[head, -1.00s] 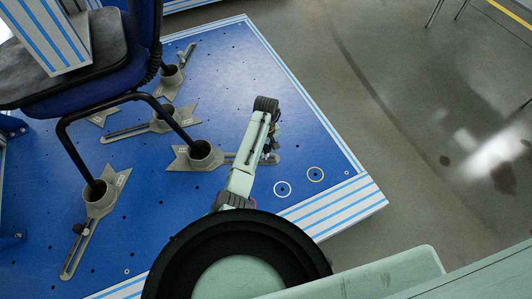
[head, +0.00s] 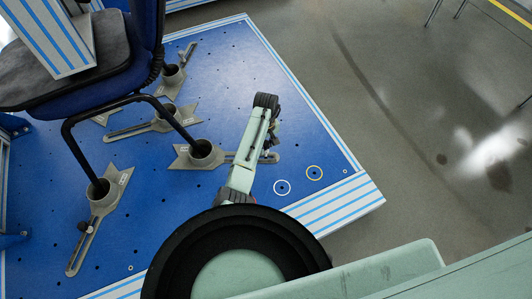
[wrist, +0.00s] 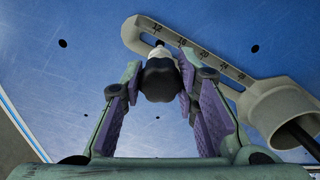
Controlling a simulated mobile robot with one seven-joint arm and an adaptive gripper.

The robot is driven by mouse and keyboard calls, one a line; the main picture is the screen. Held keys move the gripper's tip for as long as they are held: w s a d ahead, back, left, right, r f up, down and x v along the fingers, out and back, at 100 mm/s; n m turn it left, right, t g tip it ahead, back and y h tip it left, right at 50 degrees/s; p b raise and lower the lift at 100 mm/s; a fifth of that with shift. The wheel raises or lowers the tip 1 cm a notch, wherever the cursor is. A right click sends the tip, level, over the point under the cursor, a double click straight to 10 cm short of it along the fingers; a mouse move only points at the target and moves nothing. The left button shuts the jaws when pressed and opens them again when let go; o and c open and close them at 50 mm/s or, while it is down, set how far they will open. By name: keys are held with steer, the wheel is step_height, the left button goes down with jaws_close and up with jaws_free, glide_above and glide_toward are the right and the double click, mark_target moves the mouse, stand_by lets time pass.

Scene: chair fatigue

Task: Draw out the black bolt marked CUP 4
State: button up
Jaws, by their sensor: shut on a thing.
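A black bolt knob (wrist: 160,80) with a pale collar and thin shank sits between the purple pads of my gripper (wrist: 158,88), which is shut on it. Its shank end meets the numbered slot of a grey cup arm (wrist: 215,66). I cannot tell how far the shank is in the slot. The cup (wrist: 285,112) at that arm's end holds a dark chair leg. In the head view my gripper (head: 270,150) is over the slotted arm's right end, and the bolt is hidden there. No CUP 4 marking is readable; the cup (head: 205,153) also shows in that view.
The blue plate (head: 235,65) carries several grey cups under a blue chair (head: 95,95) with black legs. Another bolt (head: 85,227) stands on the lower left slotted arm. Grey floor lies beyond.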

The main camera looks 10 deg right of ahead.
steer(key=shift+r, duration=0.1)
steer(key=shift+r+p, duration=1.9)
steer(key=shift+p, duration=0.25)
